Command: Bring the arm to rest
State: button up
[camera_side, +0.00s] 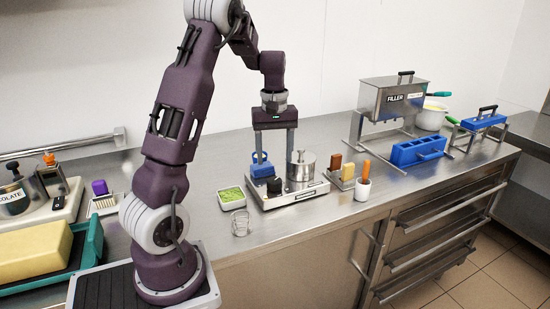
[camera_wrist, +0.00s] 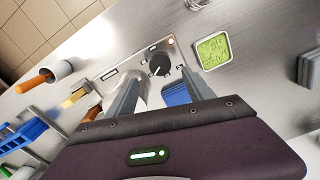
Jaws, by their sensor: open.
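My gripper (camera_side: 274,157) points straight down over a steel countertop appliance (camera_side: 318,186), with its two fingers spread apart. In the wrist view my gripper (camera_wrist: 158,84) is also open, and no object is clamped between the fingers. A blue block-like item (camera_side: 260,170) stands by the left finger in the side view, and a lidded metal pot (camera_side: 302,170) stands by the right one. I cannot tell whether the fingers touch either. The appliance's black knob (camera_wrist: 159,65) shows in the wrist view.
A filler hopper (camera_side: 393,98) and blue mould (camera_side: 418,151) stand right. The counter behind the appliance is mostly clear.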

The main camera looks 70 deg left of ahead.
jog(key=s+d+r+m+t, duration=0.1)
jog(key=d+r+m, duration=0.1)
jog(key=d+r, duration=0.3)
jog(key=d+r+m+t, duration=0.1)
jog(key=d+r+m, duration=0.2)
jog(key=d, duration=0.4)
jog(key=s+d+r+m+t, duration=0.2)
jog(key=s+d+m, duration=0.8)
jog(key=s+d, duration=0.5)
jog(key=shift+s+d+t, duration=0.2)
jog(key=shift+d+t, duration=0.2)
jog(key=shift+t, duration=0.4)
